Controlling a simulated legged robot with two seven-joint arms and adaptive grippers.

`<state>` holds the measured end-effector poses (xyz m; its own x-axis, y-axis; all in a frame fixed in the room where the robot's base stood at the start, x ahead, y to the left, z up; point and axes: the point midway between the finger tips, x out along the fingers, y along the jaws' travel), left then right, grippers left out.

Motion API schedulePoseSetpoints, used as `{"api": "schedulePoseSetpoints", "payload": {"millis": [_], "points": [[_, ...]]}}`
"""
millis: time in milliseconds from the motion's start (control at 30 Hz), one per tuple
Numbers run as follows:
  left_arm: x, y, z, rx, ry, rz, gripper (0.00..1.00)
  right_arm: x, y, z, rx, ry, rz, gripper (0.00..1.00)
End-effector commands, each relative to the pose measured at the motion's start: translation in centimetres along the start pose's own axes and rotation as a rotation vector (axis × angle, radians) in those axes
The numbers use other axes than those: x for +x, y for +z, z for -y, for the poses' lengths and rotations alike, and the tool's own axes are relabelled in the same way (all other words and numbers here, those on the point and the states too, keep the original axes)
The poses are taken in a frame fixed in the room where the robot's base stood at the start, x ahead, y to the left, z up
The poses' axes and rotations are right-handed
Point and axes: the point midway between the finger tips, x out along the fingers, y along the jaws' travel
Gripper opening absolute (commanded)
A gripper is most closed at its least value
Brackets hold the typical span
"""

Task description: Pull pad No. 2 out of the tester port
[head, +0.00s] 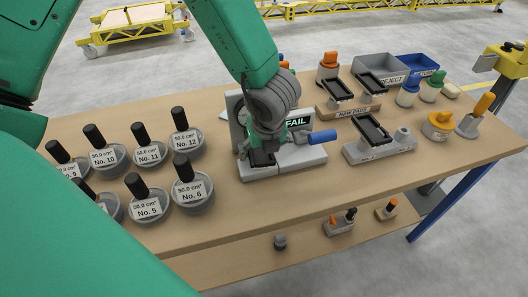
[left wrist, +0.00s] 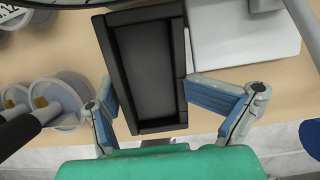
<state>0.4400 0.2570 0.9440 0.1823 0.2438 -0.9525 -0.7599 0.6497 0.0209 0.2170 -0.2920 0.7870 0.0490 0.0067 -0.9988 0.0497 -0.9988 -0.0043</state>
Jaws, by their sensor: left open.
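The tester (head: 300,157) stands mid-table, a pale grey device with a dark display reading FAIL and a blue handle (head: 322,136). A black rectangular pad or tray (head: 262,158) shows at its front left, partly hidden by my left gripper (head: 260,148). In the left wrist view the black rectangle (left wrist: 148,75) has a raised rim and a grey inner face. The left gripper's fingers (left wrist: 148,92) are open, one on each side of it. I cannot tell whether they touch it. No number is readable on it. My right gripper is not in view.
Round weights with black handles, including No. 12 (head: 184,144) and No. 6 (head: 191,196), stand at the left. A NEW PADS rack (head: 348,110), another pad holder (head: 380,152), a grey REJECT bin (head: 378,66) and a blue bin (head: 420,65) are at the right. The front table strip is clear.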

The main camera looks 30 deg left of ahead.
Motion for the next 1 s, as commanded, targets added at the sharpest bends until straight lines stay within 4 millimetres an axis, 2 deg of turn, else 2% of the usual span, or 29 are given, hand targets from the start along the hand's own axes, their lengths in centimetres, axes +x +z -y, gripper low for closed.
{"api": "schedulePoseSetpoints", "payload": {"millis": [167, 300, 667, 700, 733, 767, 1000], "points": [[0.3, 0.6, -0.7, -0.005, -0.006, -0.009, 0.69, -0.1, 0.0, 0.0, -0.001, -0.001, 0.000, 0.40], [0.4, 0.8, -0.8, -0.007, -0.007, -0.008, 0.30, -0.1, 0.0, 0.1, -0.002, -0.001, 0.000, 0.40], [-0.1, 0.7, -0.4, -0.007, -0.001, 0.002, 0.30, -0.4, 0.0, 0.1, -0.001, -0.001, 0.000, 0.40], [-0.3, 0.8, -0.4, -0.007, -0.002, 0.002, 0.24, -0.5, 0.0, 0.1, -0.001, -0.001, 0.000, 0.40], [-0.4, 0.8, -0.4, -0.007, -0.003, 0.002, 0.23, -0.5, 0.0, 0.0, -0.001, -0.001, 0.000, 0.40], [-0.5, 0.9, -0.5, -0.007, -0.003, 0.002, 0.19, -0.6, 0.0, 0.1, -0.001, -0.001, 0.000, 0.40], [-1.3, 1.2, -0.5, -0.008, -0.006, 0.004, 0.18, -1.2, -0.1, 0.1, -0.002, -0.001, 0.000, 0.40]]}}
